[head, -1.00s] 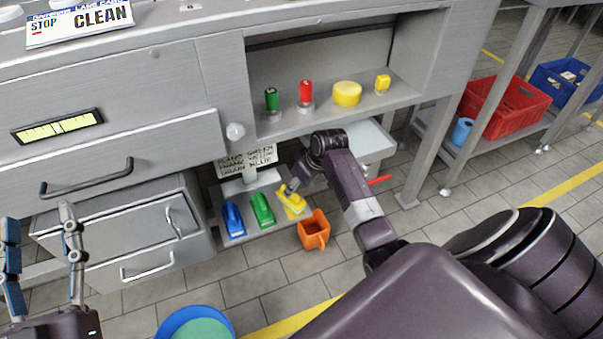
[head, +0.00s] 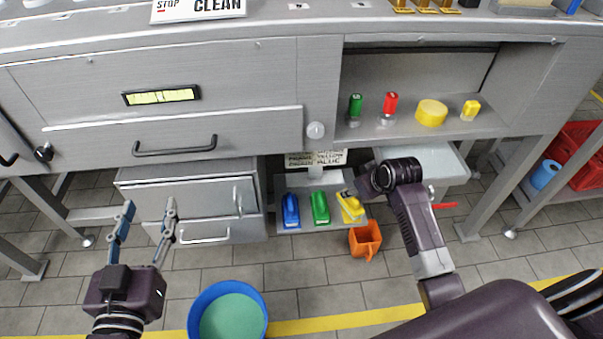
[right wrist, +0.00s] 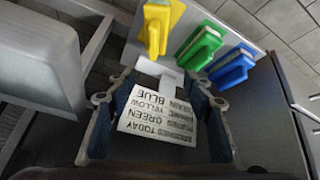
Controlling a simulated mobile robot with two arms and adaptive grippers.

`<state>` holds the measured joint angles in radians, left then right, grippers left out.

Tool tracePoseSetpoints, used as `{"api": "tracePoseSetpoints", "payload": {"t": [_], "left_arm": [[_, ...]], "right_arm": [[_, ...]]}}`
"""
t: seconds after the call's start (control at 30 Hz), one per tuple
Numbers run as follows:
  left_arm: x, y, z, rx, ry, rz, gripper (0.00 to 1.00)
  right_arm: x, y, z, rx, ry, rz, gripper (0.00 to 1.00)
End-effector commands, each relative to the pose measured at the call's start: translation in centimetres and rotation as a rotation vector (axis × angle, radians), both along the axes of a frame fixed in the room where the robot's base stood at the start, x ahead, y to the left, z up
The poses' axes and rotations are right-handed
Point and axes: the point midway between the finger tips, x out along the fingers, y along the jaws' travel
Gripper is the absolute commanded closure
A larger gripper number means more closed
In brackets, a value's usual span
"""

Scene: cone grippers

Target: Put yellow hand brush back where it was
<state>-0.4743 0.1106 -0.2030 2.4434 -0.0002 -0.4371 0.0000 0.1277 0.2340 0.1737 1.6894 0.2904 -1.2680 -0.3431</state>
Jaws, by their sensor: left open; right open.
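The yellow hand brush (head: 351,208) rests on the low grey shelf (head: 300,226), at the right end of a row with a green brush (head: 320,208) and a blue brush (head: 290,210). In the right wrist view the yellow brush (right wrist: 160,25) is at the top, beyond the fingers. My right gripper (right wrist: 155,98) is open and empty, apart from the brush. In the head view its arm hides most of it, just right of the brush. My left gripper (head: 147,222) is open and empty in front of the drawers.
A lettered placard (right wrist: 158,108) stands by the brushes, seen between my right fingers. An orange jug (head: 365,240) is on the floor below the shelf's right end. A blue bucket (head: 228,312) stands in front. A pulled-out grey tray (head: 440,163) is at the right.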

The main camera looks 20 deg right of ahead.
Motion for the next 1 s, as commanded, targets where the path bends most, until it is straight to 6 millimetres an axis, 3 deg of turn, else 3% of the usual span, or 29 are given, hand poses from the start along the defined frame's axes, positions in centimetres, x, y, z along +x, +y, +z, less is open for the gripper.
{"api": "tracePoseSetpoints", "payload": {"t": [0.07,0.17,0.3,0.4,0.5,0.6,1.0], "left_arm": [[0.0,0.0,0.0,0.000,-0.001,0.000,0.53],[0.0,0.0,0.0,0.000,-0.001,0.000,0.53],[0.0,0.0,0.1,-0.001,-0.001,0.000,0.53],[0.0,0.0,0.1,-0.001,-0.002,0.000,0.53],[0.0,0.0,0.1,-0.001,-0.002,-0.001,0.53],[0.0,0.0,0.1,-0.001,-0.002,-0.001,0.53],[0.0,0.0,0.1,-0.001,-0.002,-0.001,0.53]], "right_arm": [[-0.6,3.7,1.5,-0.025,-0.132,0.030,0.53],[-1.5,9.0,5.3,-0.009,-0.328,0.068,0.53],[-4.4,16.2,12.7,0.091,-0.591,0.108,0.53],[-6.7,19.6,17.9,0.174,-0.737,0.120,0.53],[-8.6,21.5,21.9,0.242,-0.837,0.121,0.53],[-9.6,22.3,24.1,0.277,-0.890,0.120,0.53],[-9.8,22.4,24.7,0.288,-0.906,0.120,0.53]]}}
